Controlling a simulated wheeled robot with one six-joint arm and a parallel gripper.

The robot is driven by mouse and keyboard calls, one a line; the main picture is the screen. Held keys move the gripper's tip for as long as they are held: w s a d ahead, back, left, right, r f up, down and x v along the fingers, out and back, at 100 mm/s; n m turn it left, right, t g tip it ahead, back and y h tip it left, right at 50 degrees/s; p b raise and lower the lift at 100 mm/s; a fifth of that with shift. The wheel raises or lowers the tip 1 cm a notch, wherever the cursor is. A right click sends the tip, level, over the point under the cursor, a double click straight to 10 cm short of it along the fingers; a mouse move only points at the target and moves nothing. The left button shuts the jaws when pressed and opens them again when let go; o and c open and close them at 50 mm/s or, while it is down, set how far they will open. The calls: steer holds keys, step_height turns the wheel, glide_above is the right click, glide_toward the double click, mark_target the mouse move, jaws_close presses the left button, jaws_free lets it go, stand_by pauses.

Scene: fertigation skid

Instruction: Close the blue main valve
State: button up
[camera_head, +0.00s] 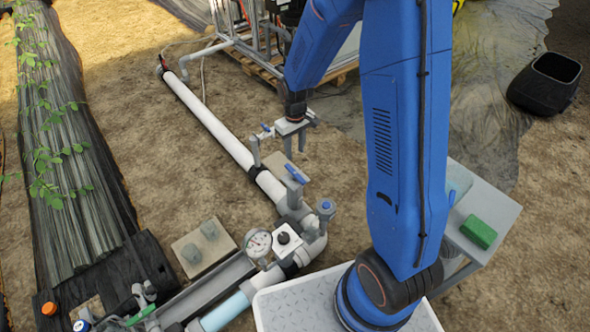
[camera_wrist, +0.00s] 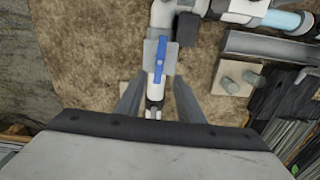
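The blue main valve (camera_head: 296,173) sits on the white pipe, below and slightly right of my gripper in the head view. Its blue handle also shows in the wrist view (camera_wrist: 160,58), lying lengthwise in line with the pipe. My gripper (camera_head: 279,157) is open and empty, pointing down above the pipe. In the wrist view its two grey fingers (camera_wrist: 157,88) stand apart with the pipe visible between them. The handle lies ahead of the fingertips, and I see no contact.
A pressure gauge (camera_head: 258,243), a black knob on a white box (camera_head: 286,240) and a blue-capped fitting (camera_head: 326,206) stand near the valve. A grey side table with a green block (camera_head: 478,231) is at right. A black bin (camera_head: 545,82) stands far right.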

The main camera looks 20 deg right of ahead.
mark_target(295, 173)
step_height(295, 173, down, 12)
steer(key=shift+r, duration=0.2)
stand_by(0.4)
jaws_close()
